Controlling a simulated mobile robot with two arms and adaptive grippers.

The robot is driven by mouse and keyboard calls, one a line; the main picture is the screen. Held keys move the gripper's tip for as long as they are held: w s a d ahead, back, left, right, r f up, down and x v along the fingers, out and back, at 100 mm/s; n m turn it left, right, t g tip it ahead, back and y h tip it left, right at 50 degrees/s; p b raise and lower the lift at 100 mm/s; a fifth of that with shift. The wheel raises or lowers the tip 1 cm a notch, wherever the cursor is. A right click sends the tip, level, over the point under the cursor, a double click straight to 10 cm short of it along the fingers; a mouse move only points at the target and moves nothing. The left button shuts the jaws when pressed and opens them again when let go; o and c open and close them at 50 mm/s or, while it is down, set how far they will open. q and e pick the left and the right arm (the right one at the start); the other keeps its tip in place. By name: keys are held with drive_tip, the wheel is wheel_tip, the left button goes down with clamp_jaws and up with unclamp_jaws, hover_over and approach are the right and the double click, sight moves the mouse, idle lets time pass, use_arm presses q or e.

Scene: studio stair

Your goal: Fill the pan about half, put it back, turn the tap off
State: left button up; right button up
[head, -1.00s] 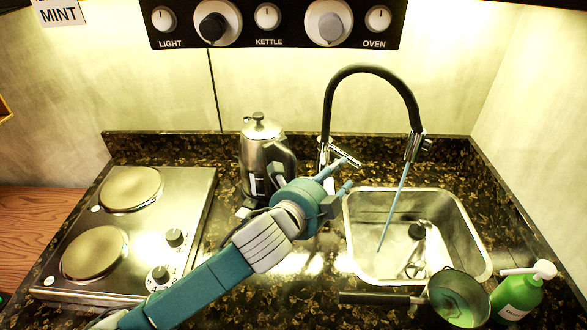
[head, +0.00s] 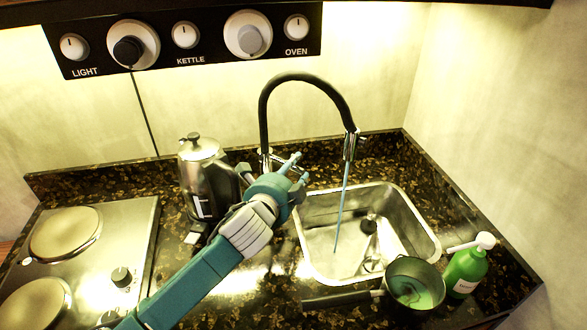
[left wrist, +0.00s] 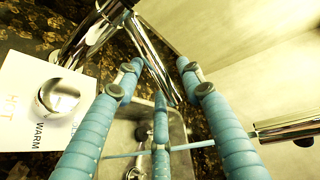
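The black tap (head: 300,80) arches over the steel sink (head: 420,225), and a thin stream of water (head: 341,215) runs from its spout into the basin. My left gripper (head: 299,167) is at the tap's base, beside the kettle. In the left wrist view its blue fingers (left wrist: 160,80) are spread, with the chrome tap lever (left wrist: 153,58) between them; contact is unclear. The dark pan (head: 415,283) stands at the sink's front right edge, its handle pointing left. Its inside looks green; the water level is unclear. My right gripper is not in view.
A steel kettle (head: 208,185) stands left of the tap, close to my left arm. A hob (head: 130,235) lies further left. A green soap bottle (head: 465,272) stands right of the pan. A WARM label (left wrist: 25,100) shows by the tap base.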

use_arm(q)
drive_tip(key=shift+w, duration=0.15)
drive_tip(key=shift+c, duration=0.8)
clamp_jaws()
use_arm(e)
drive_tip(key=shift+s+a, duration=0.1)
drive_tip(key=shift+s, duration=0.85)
use_arm(q)
drive_tip(key=shift+s+a+r+m+h+p, duration=0.2)
drive_tip(key=shift+s+m+h+p, duration=0.1)
drive_tip(key=shift+p, duration=0.4)
drive_tip(key=shift+s+a+f+m+g+h+p, duration=0.25)
drive_tip(key=shift+m+g+h+p, duration=0.2)
drive_tip(key=shift+h, duration=0.25)
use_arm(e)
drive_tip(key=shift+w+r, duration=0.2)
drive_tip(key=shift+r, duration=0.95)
use_arm(q)
drive_tip(key=shift+d, duration=0.1)
